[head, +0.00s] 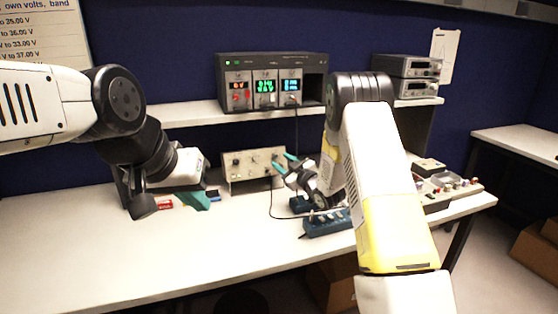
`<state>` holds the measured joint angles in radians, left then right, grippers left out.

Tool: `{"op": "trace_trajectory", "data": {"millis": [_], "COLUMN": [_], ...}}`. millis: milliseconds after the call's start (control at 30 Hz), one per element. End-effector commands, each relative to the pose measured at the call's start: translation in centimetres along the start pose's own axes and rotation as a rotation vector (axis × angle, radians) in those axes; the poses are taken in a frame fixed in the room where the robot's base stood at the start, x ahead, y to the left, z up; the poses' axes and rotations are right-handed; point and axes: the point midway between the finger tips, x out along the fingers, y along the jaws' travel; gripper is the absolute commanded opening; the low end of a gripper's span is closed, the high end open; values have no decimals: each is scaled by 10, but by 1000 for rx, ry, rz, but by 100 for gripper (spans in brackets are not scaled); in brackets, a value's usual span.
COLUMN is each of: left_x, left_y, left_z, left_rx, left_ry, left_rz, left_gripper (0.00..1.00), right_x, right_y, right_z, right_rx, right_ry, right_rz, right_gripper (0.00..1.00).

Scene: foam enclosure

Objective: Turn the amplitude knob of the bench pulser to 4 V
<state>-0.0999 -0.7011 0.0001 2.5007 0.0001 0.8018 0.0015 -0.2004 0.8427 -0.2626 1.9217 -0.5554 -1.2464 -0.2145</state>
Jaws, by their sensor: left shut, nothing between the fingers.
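A beige box with several small knobs and sockets on its front, which looks like the bench pulser (238,171), stands at the back of the table below the shelf. The amplitude knob cannot be told from the others, and its setting is too small to read. My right gripper (284,162) is at the box's right end. Its two teal fingers are apart and point toward the front panel; whether they touch it I cannot tell. My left gripper (194,200) is shut and empty, low over the table to the left of the box, partly hidden by its own wrist.
A rack unit with lit displays (272,60) and stacked grey instruments (407,78) stand on the shelf. A blue power strip (325,224) and a black cable lie near my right arm. A red item (165,204) lies near my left gripper. The table's front left is clear.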

Motion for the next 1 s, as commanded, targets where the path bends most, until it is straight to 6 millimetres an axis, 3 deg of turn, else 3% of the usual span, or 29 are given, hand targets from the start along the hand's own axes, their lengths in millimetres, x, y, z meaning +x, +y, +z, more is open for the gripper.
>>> {"op": "trace_trajectory", "data": {"millis": [200, 533, 567, 767, 1000], "left_x": [0, 0, 0, 0, 0], "left_y": [0, 0, 0, 0, 0], "left_z": [0, -1, -1, -1, -1], "left_rx": [1, 2, 2, 2, 2], "left_ry": [1, 1, 1, 1, 1], "left_rz": [0, 0, 0, 0, 0], "left_gripper": [0, 0, 0, 0, 0], "right_x": [26, 32, 32, 32, 31], "right_y": [0, 0, 0, 0, 0], "right_z": [0, 0, 0, 0, 0], "right_rx": [0, 1, 1, 1, 5], "right_ry": [0, -2, -2, -1, -1], "right_rz": [-1, 1, 1, 1, 2], "right_gripper": [40, 40, 38, 0, 0]}}
